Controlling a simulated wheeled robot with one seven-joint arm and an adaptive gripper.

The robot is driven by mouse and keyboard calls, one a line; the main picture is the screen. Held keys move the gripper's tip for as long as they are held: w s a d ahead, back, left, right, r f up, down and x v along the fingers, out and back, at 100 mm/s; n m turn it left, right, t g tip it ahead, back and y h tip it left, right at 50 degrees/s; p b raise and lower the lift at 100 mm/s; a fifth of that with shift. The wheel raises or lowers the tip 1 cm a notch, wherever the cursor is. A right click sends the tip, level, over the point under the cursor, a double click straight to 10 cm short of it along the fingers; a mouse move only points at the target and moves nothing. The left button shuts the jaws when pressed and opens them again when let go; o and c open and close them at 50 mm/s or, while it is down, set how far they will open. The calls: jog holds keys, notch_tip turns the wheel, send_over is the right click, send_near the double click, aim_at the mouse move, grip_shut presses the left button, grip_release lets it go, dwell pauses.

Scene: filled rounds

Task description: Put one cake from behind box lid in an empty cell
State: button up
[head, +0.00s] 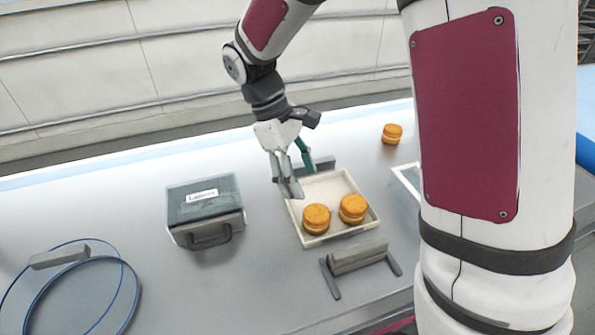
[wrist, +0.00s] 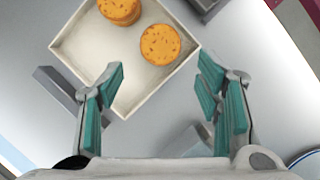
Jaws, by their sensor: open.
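In the head view, one orange cake (head: 392,133) stands alone on the table at the back right. Two more orange cakes (head: 316,218) (head: 352,208) sit in the near half of a shallow cream tray (head: 313,242); its far half is bare and no dividers show. A pale-edged flat piece (head: 403,181), possibly a lid, shows right of the tray, mostly hidden by my arm. My gripper (head: 297,178) is open and empty above the tray's far left side. The wrist view shows the open gripper (wrist: 163,72), with the tray (wrist: 75,50) and both cakes (wrist: 122,10) (wrist: 160,45) beyond its fingers.
A grey handled case (head: 205,200) with a white label stands left of the tray. A grey bar stand (head: 358,256) is at the tray's near side, and another bar (head: 322,164) at its far side. Blue hoops (head: 85,290) lie at the near left.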

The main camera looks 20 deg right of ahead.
jog(key=s+d+r+m+t+y, duration=0.3)
jog(key=s+r+m+t, duration=0.5)
jog(key=s+r, duration=0.7)
jog(key=shift+s+r+m+t, duration=0.3)
jog(key=shift+s+m+t, duration=0.1)
jog(key=shift+s+m, duration=0.1)
